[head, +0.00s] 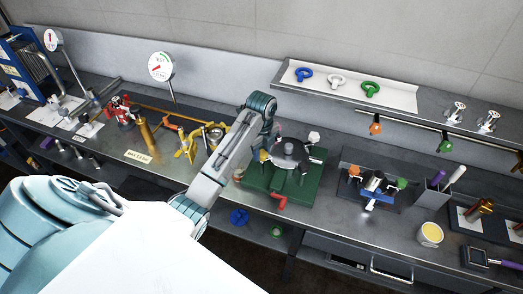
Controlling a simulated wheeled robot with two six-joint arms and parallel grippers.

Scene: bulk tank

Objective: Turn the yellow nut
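A dark round flange (290,150) sits on a green base (258,198) in the middle of the bench. A small yellow piece (263,155) shows at the left edge of the flange; it looks like the yellow nut, but it is partly covered and too small to be sure. My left arm reaches in from the lower left and bends downward over this spot. My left gripper (267,140) is at the arm's end, close to the yellow piece. Its fingers are mostly hidden by the wrist, so I cannot tell whether it touches or holds it. My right gripper is out of view.
A red handle (277,201) sticks out at the front of the green base, and a white knob (314,136) stands at its back right. Left are orange and yellow pipes with a yellow clamp (187,147). Right are a colored valve block (370,190) and a yellow-topped cup (430,234).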

